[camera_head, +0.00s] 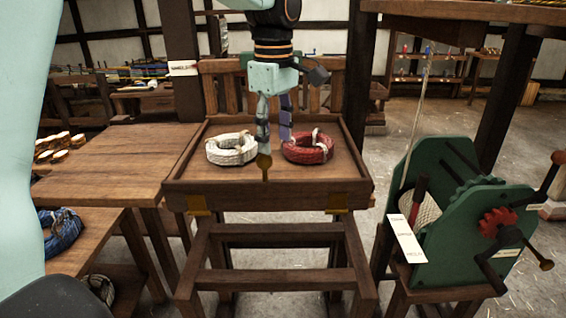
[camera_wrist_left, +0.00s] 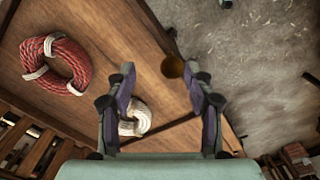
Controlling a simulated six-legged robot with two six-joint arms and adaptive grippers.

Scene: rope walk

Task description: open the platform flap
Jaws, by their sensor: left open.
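The platform (camera_head: 250,178) is a wooden tray with raised edges on a wooden stand. Its front board, the flap (camera_head: 265,196), stands upright with brass hinges (camera_head: 199,205) at its lower edge. My left gripper (camera_head: 275,140) points down over the tray, just behind the knob in the picture. In the left wrist view its fingers (camera_wrist_left: 160,78) are apart and empty, with the knob (camera_wrist_left: 172,67) showing between the tips, nearer the right finger. I cannot tell whether they touch. My right gripper is not in view.
A white rope coil (camera_head: 231,149) and a red rope coil (camera_head: 308,148) lie in the tray on either side of the gripper. A green cranked machine (camera_head: 450,235) stands at the right. A wooden table (camera_head: 110,160) adjoins at the left. Floor is open behind the machine.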

